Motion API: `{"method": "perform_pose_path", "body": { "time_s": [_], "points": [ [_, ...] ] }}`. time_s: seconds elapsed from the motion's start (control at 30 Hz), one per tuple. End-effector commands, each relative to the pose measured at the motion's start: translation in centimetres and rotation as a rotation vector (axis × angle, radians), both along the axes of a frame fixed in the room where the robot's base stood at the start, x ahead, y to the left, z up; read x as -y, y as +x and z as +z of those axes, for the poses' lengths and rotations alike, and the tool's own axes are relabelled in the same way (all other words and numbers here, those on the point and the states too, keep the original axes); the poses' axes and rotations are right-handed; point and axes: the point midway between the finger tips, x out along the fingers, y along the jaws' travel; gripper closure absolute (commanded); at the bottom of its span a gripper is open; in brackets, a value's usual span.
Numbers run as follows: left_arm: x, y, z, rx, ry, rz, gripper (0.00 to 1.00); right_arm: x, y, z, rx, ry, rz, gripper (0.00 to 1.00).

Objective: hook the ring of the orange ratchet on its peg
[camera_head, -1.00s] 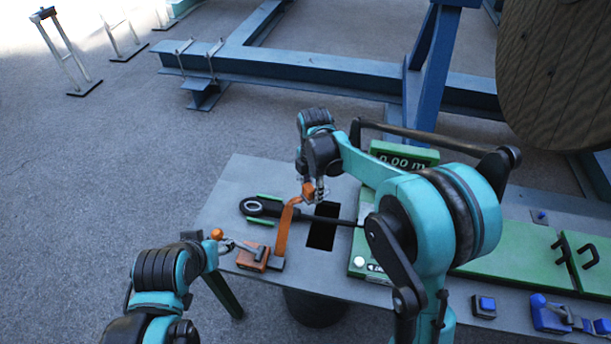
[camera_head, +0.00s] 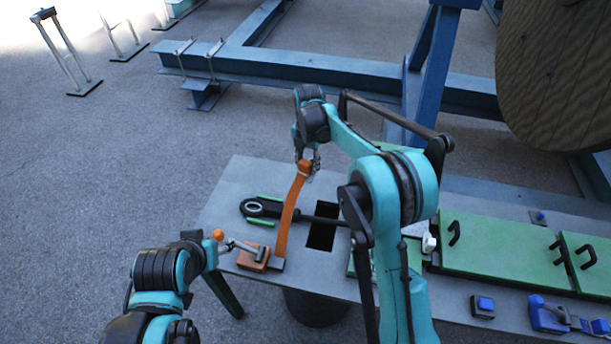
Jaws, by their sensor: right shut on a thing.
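The orange ratchet (camera_head: 253,257) sits on the grey table's near left part, its lever ending in an orange knob (camera_head: 217,234). Its orange strap (camera_head: 289,214) rises from a small grey block beside it, slanting up and away. My right gripper (camera_head: 306,163) is shut on the strap's upper end and holds it above the table's far edge. The ring is too small or hidden to make out at the gripper. I cannot pick out the peg.
On the grey table (camera_head: 228,190), a black cable end with an eye (camera_head: 254,207) lies between green guides, left of a dark rectangular opening (camera_head: 322,234). Green lids (camera_head: 495,250) and a blue ratchet (camera_head: 549,314) are on the right. A blue steel frame (camera_head: 320,73) stands behind.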

Motion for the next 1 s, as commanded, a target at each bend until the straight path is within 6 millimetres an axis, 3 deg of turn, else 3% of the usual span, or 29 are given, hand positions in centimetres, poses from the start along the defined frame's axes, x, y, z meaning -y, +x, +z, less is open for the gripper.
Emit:
{"method": "perform_pose_path", "body": {
  "time_s": [0.8, 1.0],
  "points": [
    [0.0, 0.0, 3.0, 0.0, 0.0, 0.0, 0.46, -0.5, 8.7, 0.2, 0.0, 0.0, 0.301, 0.99],
    [0.0, 0.0, 3.7, 0.0, 0.0, 0.0, 0.46, -0.6, 10.2, 0.1, 0.0, 0.0, 0.356, 0.99]
  ]
}}
